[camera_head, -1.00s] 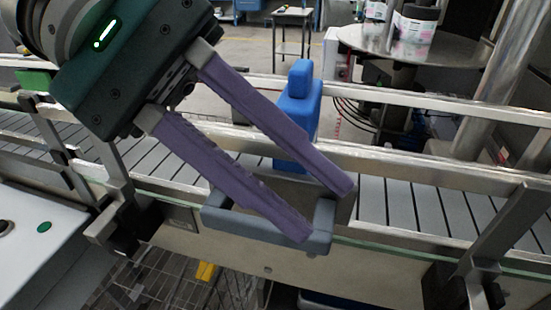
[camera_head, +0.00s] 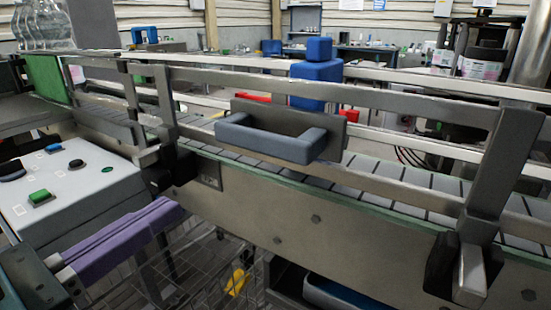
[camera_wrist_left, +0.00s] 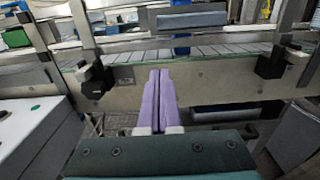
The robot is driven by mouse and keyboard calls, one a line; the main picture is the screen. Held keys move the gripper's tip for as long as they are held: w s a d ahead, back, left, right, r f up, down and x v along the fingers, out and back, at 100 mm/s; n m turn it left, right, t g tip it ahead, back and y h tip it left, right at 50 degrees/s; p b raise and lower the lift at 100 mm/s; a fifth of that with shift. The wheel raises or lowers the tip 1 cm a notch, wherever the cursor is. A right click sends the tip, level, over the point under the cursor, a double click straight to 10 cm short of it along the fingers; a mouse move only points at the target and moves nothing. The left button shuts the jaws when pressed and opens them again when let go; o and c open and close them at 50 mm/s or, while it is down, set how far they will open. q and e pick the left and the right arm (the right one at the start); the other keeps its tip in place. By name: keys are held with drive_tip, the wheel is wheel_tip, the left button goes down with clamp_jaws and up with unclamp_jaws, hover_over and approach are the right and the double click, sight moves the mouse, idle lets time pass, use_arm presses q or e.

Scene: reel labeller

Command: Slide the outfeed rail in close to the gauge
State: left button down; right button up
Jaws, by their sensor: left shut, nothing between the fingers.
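The outfeed rail (camera_head: 400,101) is the near metal guard rail along the conveyor, with a grey U-shaped handle (camera_head: 270,139) on its front. The gauge, which I take to be the blue block with a knob (camera_head: 316,78), stands just behind the rail and handle plate; its lower part is mostly hidden. I cannot tell whether rail and gauge touch. The handle also shows at the top of the left wrist view (camera_wrist_left: 192,20). My left gripper (camera_head: 170,213), with purple fingers, is shut and empty, low in front of the conveyor, apart from the handle. My right gripper is out of view.
A bracket with a dark clamp (camera_head: 470,250) supports the rail at the right, another at the left (camera_head: 165,150). A control box with buttons (camera_head: 75,185) stands left. The conveyor's side plate (camera_head: 330,222) faces me; a wire basket and blue bin (camera_head: 345,298) are below.

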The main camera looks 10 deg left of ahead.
sight(249, 156)
use_arm(q)
drive_tip(key=p+x, duration=0.2)
drive_tip(key=x, duration=0.9)
drive_tip(key=shift+w+d, duration=0.2)
drive_tip(key=shift+w, duration=0.1)
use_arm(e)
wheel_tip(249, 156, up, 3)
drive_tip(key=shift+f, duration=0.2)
use_arm(q)
drive_tip(key=shift+w+f, duration=0.1)
drive_tip(key=shift+w, duration=0.05)
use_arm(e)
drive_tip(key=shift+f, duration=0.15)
use_arm(q)
drive_tip(key=b+x, duration=0.1)
drive_tip(key=x, duration=0.2)
drive_tip(key=shift+w, duration=0.1)
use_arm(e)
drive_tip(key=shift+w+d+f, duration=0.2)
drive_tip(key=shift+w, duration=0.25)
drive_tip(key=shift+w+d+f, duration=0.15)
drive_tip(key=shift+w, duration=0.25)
